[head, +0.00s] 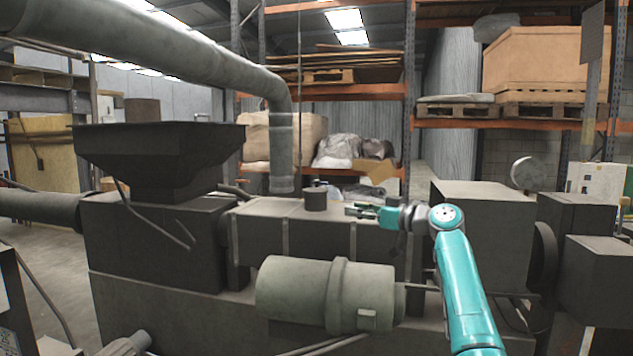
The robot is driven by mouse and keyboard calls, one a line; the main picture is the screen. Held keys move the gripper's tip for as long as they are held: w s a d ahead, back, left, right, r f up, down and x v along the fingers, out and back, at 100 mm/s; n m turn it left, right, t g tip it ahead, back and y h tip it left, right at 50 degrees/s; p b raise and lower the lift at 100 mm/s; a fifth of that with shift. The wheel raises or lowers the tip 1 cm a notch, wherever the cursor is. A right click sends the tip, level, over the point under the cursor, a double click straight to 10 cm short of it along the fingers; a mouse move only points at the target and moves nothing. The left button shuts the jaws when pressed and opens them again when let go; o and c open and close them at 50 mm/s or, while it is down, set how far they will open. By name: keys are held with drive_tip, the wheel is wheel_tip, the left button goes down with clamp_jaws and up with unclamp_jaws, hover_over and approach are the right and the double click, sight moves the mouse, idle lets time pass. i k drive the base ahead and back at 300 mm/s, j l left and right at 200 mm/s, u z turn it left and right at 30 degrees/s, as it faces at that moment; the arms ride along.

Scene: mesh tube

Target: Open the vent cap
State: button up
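A small dark round cap (315,198), which looks like the vent cap, sits upright on the flat top of the long grey machine housing (280,232). It looks seated, with no gap visible under it. My gripper (355,210) is just right of the cap, at about the height of the housing top, and points left toward it. Its fingers look apart with nothing between them. A short gap shows between the fingertips and the cap. My teal arm comes up from the lower right.
A thick grey pipe (282,150) comes down behind the housing, close to the cap. A dark hopper (160,155) stands at the left. A large motor-like cylinder (300,290) lies in front. A grey box (482,225) stands to the right. Shelving with pallets (540,110) is behind.

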sight(316, 190)
drive_tip(key=i, duration=1.35)
drive_tip(key=j, duration=0.25)
drive_tip(key=i+j, duration=0.15)
drive_tip(key=j+u, duration=0.05)
drive_tip(key=j, duration=0.05)
